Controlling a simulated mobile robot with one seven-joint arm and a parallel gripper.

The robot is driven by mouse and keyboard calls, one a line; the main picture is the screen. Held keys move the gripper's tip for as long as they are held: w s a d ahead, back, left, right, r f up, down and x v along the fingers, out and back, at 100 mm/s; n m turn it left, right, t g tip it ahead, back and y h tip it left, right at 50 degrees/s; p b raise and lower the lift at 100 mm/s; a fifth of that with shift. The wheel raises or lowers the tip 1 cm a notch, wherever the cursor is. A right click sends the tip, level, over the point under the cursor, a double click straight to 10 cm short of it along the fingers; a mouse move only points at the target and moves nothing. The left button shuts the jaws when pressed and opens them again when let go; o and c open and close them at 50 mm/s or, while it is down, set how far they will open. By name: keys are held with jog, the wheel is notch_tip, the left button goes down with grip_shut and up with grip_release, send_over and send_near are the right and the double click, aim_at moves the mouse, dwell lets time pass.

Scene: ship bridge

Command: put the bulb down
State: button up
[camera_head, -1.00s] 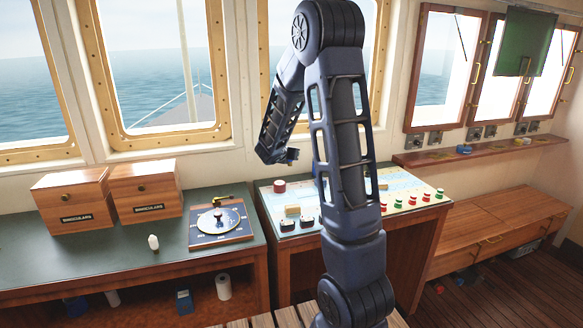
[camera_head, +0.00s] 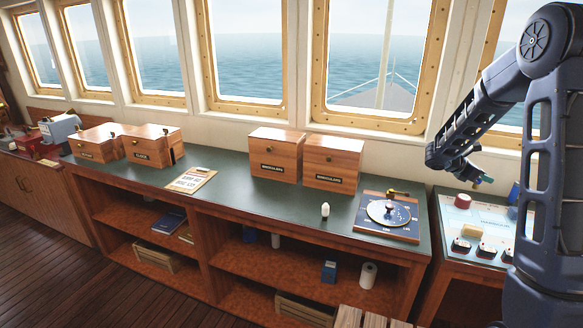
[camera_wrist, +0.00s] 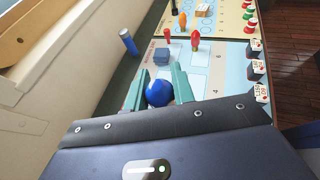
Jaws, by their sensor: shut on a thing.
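My gripper (camera_head: 482,179) hangs over the chart-like panel at the right of the head view, high above it. In the wrist view my gripper (camera_wrist: 160,80) has its two teal fingers shut on a round blue bulb (camera_wrist: 159,94). The panel (camera_wrist: 212,84) lies below, light blue with printed circles and numbers.
A green-topped counter (camera_head: 230,193) runs left, with wooden boxes (camera_head: 275,155), a clipboard (camera_head: 190,180), a small white upright piece (camera_head: 325,210) and a dial board (camera_head: 387,216). Clear counter lies between clipboard and white piece. A blue cylinder (camera_wrist: 128,41) stands beside the panel.

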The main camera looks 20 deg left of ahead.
jog(key=s+a+f+m+g+y, duration=0.3)
jog(key=a+m+g+y, duration=0.25)
jog(key=a+m, duration=0.3)
jog(key=s+a+f+m+g+y, duration=0.2)
jog(key=a+m+g+y, duration=0.2)
jog(key=a+m+g, duration=0.4)
jog(key=s+a+f+m+g+y, duration=0.3)
jog(key=a+m+g+y, duration=0.15)
jog(key=a+m, duration=0.35)
jog(key=w+a+r+m+t+y, duration=0.1)
jog(key=a+r+m+t+y, duration=0.35)
jog(key=a, duration=0.45)
jog(key=w+a+r+m+t+y, duration=0.1)
jog(key=a+r+m+t+y, duration=0.3)
jog(key=a, duration=0.5)
jog(key=w+a+r+m+t+y, duration=0.1)
jog(key=a+r+m+t+y, duration=0.25)
jog(key=a+m, duration=0.4)
jog(key=shift+n+g, duration=0.3)
jog(key=shift+n, duration=0.45)
jog(key=f, duration=0.6)
jog(key=a+f, duration=0.1)
jog(key=f, duration=1.2)
jog(key=shift+w+a+f, duration=0.1)
jog(key=shift+a+f, duration=0.1)
jog(key=o, duration=1)
jog(key=shift+f, duration=0.1)
jog(key=shift+c, duration=0.2)
